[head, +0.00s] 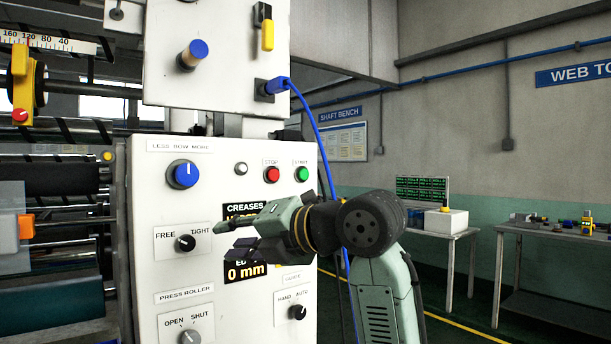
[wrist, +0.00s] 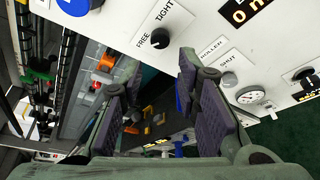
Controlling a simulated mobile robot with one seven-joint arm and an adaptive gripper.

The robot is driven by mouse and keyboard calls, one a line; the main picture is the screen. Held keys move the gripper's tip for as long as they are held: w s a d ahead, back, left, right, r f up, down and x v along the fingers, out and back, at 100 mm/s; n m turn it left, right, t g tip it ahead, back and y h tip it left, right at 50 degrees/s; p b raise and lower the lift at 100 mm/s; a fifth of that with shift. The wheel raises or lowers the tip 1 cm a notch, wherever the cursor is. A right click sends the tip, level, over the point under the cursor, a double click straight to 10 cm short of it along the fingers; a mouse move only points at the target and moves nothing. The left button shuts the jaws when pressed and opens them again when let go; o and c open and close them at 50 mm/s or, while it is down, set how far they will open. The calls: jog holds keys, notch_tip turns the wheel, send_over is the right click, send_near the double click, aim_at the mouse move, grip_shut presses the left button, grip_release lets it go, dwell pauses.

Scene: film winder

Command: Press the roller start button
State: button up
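The green button (head: 302,174) labelled START is on the upper right of the white control panel, just right of the red STOP button (head: 272,174). The head view shows both clearly; neither shows in the wrist view. My gripper (head: 226,240) is in front of the panel, lower and to the left of the green button, with its fingers pointing left. It covers part of the displays behind it. In the wrist view my gripper (wrist: 158,65) has its two fingers spread apart with nothing between them.
The panel also carries a blue knob (head: 184,174), a FREE/TIGHT knob (head: 185,243), a PRESS ROLLER knob (head: 190,337) and a HAND/AUTO knob (head: 297,312). A blue cable (head: 318,140) hangs along the panel's right side. Rollers (head: 60,180) lie left. Benches stand at right.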

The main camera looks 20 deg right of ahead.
grip_shut()
dwell(1.4)
